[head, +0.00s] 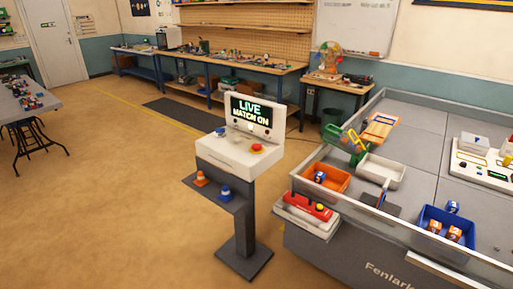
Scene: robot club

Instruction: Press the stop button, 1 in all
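A control stand carries a white console (230,158) with a sloped top and an upright screen (251,113) reading "LIVE MATCH ON". A red button (256,148) sits toward the right of the console top, and a blue button (220,131) sits at its left. No label reading stop is legible. Neither of my grippers is in view, and nothing touches the console.
A shelf (212,196) below the console holds an orange cone and a blue item. Open floor (120,200) lies left of the stand.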

